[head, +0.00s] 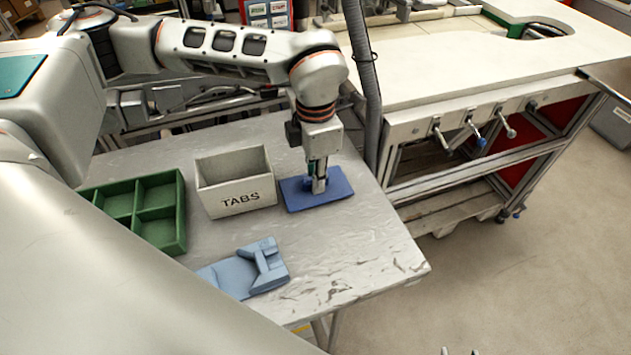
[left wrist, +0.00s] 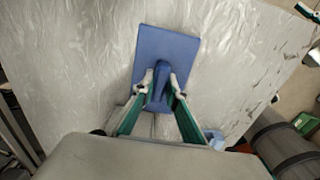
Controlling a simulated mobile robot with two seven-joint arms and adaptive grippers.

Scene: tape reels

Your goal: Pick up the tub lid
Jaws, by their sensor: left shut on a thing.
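The tub lid (head: 333,186) is a flat blue plate with a raised grip in its middle. It is at the table's right part, just right of the grey tub marked TABS (head: 237,181). My left gripper (head: 319,187) points down from above, shut on the lid's grip. In the left wrist view, the fingers (left wrist: 161,84) press on both sides of the grip, and the lid plate (left wrist: 166,45) extends beyond them. I cannot tell whether the lid touches the table.
A green divided tray (head: 184,212) stands left of the tub. A light blue fixture (head: 233,278) lies near the table's front. The grey table (head: 365,245) is bare in front of the lid. A grey hose (head: 361,70) hangs behind it, beside a white workbench (head: 440,65).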

